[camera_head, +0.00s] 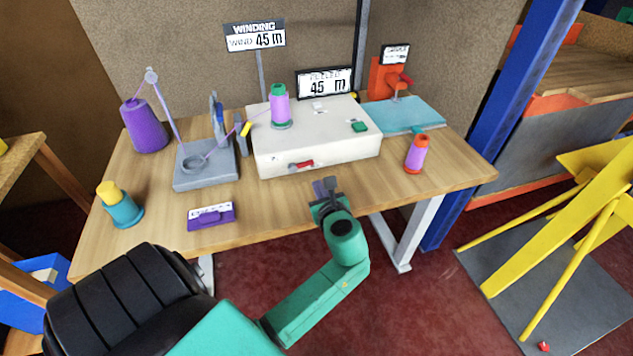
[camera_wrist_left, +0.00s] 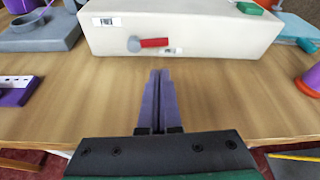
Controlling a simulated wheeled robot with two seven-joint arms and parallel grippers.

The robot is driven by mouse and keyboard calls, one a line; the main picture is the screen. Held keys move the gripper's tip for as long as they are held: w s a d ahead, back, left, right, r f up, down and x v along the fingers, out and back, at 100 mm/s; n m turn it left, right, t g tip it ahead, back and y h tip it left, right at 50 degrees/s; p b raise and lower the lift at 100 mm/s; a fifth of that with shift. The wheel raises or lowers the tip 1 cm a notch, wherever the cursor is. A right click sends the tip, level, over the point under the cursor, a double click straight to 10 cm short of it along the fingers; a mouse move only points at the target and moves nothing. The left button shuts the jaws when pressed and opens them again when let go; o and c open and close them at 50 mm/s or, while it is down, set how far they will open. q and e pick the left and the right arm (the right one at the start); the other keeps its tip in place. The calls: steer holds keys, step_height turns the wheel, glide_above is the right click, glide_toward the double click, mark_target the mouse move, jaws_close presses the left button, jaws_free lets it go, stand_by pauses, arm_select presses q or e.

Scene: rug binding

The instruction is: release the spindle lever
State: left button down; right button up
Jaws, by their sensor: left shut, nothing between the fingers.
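The winding machine is a cream box (camera_head: 330,142) on the wooden table, and it also shows in the left wrist view (camera_wrist_left: 215,30). On its front face is a red lever with a grey pivot (camera_head: 301,164), lying roughly level. In the left wrist view the lever (camera_wrist_left: 152,43) points right from its pivot. A spool of purple thread with green ends (camera_head: 280,106) stands upright on top of the box. My left gripper (camera_head: 325,186) is shut and empty, in front of and apart from the lever. Its fingers (camera_wrist_left: 160,75) point toward the box front. My right gripper is not in view.
A grey thread stand (camera_head: 205,172) and a purple cone (camera_head: 145,128) are at left. A purple label holder (camera_head: 211,216) and a teal-yellow pot (camera_head: 120,208) stand near the front edge. An orange-purple spool (camera_head: 416,154) and a blue mat (camera_head: 405,115) are at right.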

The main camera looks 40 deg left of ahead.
mark_target(305, 164)
arm_select(q)
steer(key=x, duration=0.7)
steer(key=shift+w+a+f, duration=0.1)
steer(key=shift+w+a, duration=0.1)
steer(key=shift+w, duration=0.05)
steer(key=shift+w+a+f, duration=0.1)
steer(key=shift+w+a, duration=0.05)
steer(key=shift+a, duration=0.05)
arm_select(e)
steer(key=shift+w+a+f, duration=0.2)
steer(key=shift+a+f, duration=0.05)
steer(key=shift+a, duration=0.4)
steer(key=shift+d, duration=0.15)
